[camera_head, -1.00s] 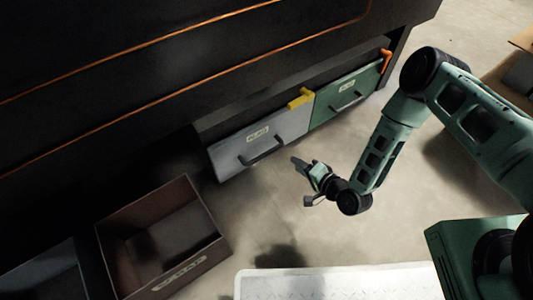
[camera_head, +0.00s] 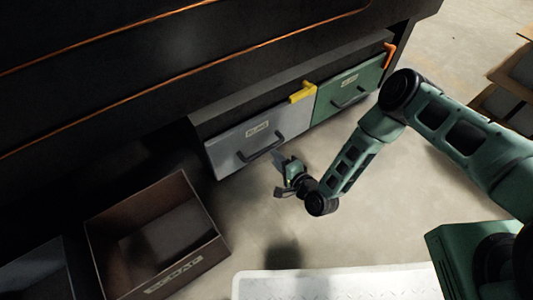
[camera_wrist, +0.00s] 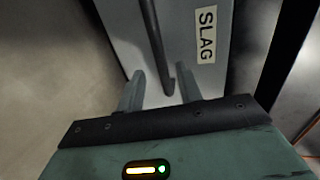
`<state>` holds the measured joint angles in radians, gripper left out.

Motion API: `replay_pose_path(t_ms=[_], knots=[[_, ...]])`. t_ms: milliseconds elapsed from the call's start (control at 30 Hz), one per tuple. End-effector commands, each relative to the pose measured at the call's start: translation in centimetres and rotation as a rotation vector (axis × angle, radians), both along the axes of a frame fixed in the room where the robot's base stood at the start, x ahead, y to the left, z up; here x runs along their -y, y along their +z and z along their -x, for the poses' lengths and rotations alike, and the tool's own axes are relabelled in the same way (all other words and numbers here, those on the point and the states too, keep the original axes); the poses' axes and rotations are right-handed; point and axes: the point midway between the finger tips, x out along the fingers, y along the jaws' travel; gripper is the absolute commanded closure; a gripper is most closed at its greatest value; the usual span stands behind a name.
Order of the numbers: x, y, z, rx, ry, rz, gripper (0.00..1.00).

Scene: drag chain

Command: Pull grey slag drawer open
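The grey slag drawer (camera_head: 230,150) is a grey front panel under the dark machine, left of the green drawer, and looks shut. Its dark bar handle (camera_head: 262,146) sits at the middle of the panel; its label reads SLAG in the wrist view (camera_wrist: 206,36). My gripper (camera_head: 283,168) is just in front of the panel, below and right of the handle. In the wrist view my two fingers (camera_wrist: 160,90) are spread apart, with the lower end of the handle (camera_wrist: 168,85) showing between their tips. I cannot tell whether they touch it.
A yellow latch piece (camera_head: 302,92) sits at the grey drawer's upper right corner. The green drawer (camera_head: 345,92) is beside it, with an orange piece (camera_head: 388,55). An open brown box (camera_head: 178,279) stands on the floor at left.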

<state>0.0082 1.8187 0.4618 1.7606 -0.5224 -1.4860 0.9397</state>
Motion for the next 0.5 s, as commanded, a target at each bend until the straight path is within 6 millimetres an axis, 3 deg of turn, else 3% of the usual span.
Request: replay_pose_path(t_ms=[200,500], knots=[[-2.3,-1.1,-3.4,0.003,0.0,-0.001,0.65],[-3.6,-1.4,-5.2,-0.001,0.0,-0.001,0.65]])
